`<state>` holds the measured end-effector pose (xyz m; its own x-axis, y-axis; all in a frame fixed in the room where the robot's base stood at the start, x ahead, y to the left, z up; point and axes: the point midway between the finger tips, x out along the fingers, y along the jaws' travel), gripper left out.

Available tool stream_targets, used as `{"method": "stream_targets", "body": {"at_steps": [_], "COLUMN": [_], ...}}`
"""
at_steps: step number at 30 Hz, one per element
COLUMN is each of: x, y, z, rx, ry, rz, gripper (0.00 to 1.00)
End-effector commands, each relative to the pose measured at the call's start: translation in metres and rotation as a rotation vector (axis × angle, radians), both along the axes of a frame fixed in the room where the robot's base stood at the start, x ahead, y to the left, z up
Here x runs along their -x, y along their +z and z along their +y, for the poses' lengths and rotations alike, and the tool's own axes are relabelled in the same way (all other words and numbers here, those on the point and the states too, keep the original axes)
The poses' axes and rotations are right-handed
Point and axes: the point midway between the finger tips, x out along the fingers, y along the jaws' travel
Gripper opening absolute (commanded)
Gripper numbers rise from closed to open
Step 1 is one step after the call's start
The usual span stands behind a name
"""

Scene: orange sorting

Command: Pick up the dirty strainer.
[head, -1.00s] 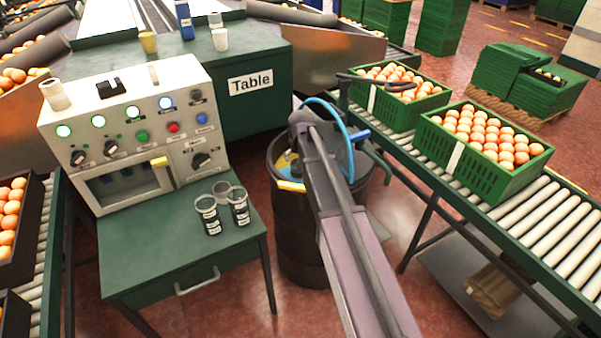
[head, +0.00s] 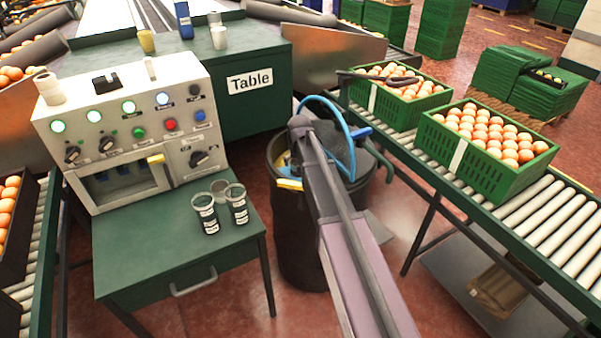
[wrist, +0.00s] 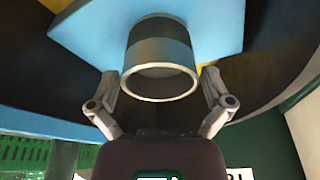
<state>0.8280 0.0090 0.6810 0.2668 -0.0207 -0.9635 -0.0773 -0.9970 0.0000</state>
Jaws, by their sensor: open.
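A short grey cylinder with a dark band and an open round end (wrist: 160,65) is in the wrist view, probably the dirty strainer. It lies against a light-blue flat piece (wrist: 80,28) inside a dark round container. My gripper (wrist: 160,90) is open, one finger on each side of the cylinder. I cannot tell whether the fingers touch it. In the head view my arm reaches over the black barrel (head: 300,250); the gripper and cylinder are hidden there. Blue and yellow pieces show inside the barrel's rim.
Several banded cups (head: 206,213) stand on the small green table (head: 150,255) to the left, below a control panel (head: 125,120). Green crates of oranges (head: 500,165) sit on the roller conveyor (head: 530,215) at right. A large green table (head: 250,55) stands behind the barrel.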

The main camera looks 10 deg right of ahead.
Motion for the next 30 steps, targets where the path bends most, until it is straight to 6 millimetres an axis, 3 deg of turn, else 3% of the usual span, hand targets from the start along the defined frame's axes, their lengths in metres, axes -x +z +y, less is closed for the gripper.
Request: {"method": "stream_targets", "body": {"at_steps": [7,27,28,30], "x": [-0.005,-0.005,-0.005,-0.005], "y": [-0.017,-0.017,-0.017,-0.017], "z": [0.0,-0.001,-0.001,-0.001], "rx": [0.0,0.0,0.0,0.0], "ry": [0.0,0.0,0.0,0.0], "rz": [0.0,0.0,0.0,0.0], "gripper": [1.0,1.0,0.97,0.76]}}
